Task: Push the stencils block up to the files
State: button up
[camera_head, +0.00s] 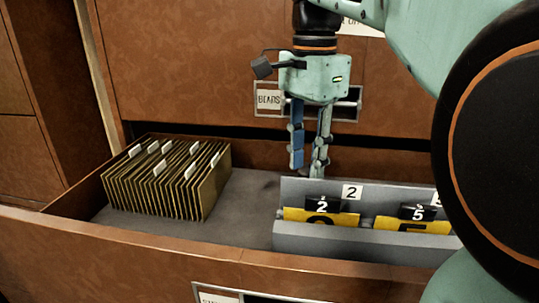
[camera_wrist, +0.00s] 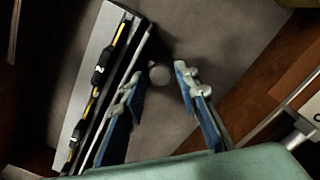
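The stencils block (camera_head: 350,241) is a grey holder with yellow stencil sheets and black number tags, in the right part of the open drawer. Its right end is hidden behind my arm. The files (camera_head: 165,180), a row of tan folders with white tabs, stand at the drawer's left, with a gap of bare floor between them and the block. My gripper (camera_head: 308,170) points down behind the block's back plate, near its left end. In the wrist view my gripper (camera_wrist: 158,76) has its fingers apart and nothing held; the block (camera_wrist: 83,85) lies beside the left finger, contact unclear.
The drawer's grey floor (camera_head: 252,195) is clear between files and block. The drawer's wooden front edge (camera_head: 150,233) runs along the near side. A cabinet front with a labelled handle (camera_head: 268,99) rises close behind my gripper. A pale round spot (camera_wrist: 159,75) shows between the fingertips.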

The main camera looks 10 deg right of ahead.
jog(key=shift+f, duration=0.45)
grip_shut()
jog(key=shift+a, duration=0.1)
